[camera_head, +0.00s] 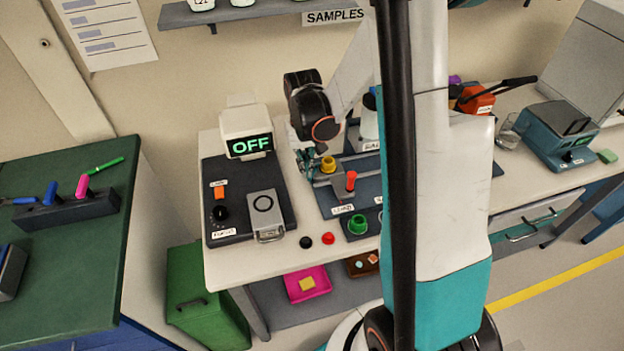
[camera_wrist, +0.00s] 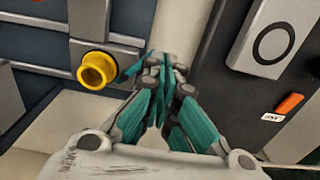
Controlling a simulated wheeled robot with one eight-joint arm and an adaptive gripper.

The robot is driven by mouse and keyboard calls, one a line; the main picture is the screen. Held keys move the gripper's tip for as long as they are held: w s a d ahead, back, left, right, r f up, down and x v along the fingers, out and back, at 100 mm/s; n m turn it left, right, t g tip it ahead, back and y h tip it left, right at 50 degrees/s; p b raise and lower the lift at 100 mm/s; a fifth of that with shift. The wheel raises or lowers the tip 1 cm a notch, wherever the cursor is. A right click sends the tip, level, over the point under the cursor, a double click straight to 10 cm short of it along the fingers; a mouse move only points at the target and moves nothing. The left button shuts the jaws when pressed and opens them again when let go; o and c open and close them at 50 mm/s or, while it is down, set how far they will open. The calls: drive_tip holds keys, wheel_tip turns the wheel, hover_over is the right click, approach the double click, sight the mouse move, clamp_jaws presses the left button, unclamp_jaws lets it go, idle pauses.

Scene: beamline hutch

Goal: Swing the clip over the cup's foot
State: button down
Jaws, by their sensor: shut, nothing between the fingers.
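A yellow round part (camera_head: 328,164), hollow at its end, sits on a grey block (camera_head: 324,179) on the dark plate on the bench. In the wrist view the yellow part (camera_wrist: 97,69) is just left of my fingertips. A red-topped upright piece (camera_head: 351,181) stands just right of it. I cannot tell for sure which part is the clip or which is the cup's foot. My gripper (camera_head: 306,160) is shut and empty, beside the yellow part with a small gap. It also shows in the wrist view (camera_wrist: 166,62), its teal fingers together.
A dark control panel (camera_head: 230,226) with a display (camera_head: 247,145) reading OFF stands left of my gripper. A green ring (camera_head: 357,224) is on the dark plate's front. Black (camera_head: 305,242) and red (camera_head: 328,238) buttons sit at the bench edge. My column hides part of the bench.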

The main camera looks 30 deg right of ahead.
drive_tip(key=shift+w, duration=0.1)
idle(0.3)
drive_tip(key=shift+w+a, duration=0.2)
drive_tip(key=shift+w, duration=0.4)
drive_tip(key=shift+w, duration=0.1)
drive_tip(key=shift+w, duration=0.55)
wheel_tip(320, 180, up, 7)
drive_tip(key=s+p, duration=0.1)
drive_tip(key=p, duration=0.2)
drive_tip(key=shift+p, duration=0.4)
idle(0.3)
drive_tip(key=shift+a, duration=0.1)
idle(0.3)
